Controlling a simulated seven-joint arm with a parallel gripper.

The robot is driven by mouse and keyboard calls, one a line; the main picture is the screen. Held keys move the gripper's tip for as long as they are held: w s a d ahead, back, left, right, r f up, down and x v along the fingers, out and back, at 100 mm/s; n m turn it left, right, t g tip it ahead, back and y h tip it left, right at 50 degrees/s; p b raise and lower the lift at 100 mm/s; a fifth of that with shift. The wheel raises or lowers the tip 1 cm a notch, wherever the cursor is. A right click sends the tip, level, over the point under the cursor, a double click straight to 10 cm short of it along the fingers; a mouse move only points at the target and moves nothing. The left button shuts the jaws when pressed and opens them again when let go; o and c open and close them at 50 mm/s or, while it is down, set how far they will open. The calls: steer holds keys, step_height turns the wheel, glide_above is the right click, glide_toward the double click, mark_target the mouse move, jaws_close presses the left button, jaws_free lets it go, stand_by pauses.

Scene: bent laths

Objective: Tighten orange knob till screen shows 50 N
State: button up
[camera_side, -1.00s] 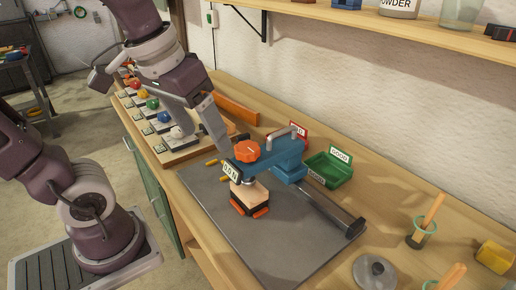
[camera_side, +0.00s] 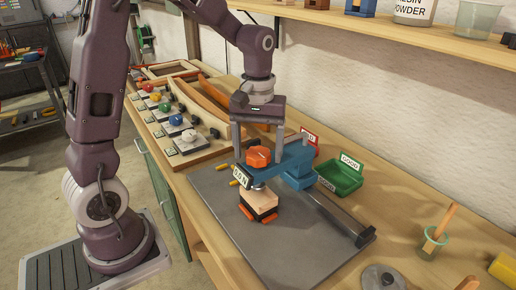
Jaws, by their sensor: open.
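The orange knob (camera_side: 258,157) sits on top of the blue clamp (camera_side: 294,160) over the grey mat. My gripper (camera_side: 258,148) points down over the knob, with its two fingers apart, one on each side. I cannot tell whether either finger touches the knob. The small screen (camera_side: 240,179) on the clamp's front seems to read 0.0 N, but the digits are tiny. Below the clamp head is a pale wooden block (camera_side: 260,200) with dark and orange pieces beneath it.
A rack of coloured knobs (camera_side: 175,121) and bent laths (camera_side: 218,103) lie at the left. A metal lid (camera_side: 380,278) is at front right. The front mat (camera_side: 300,250) is clear.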

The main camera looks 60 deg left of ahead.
steer(key=c, duration=1.4)
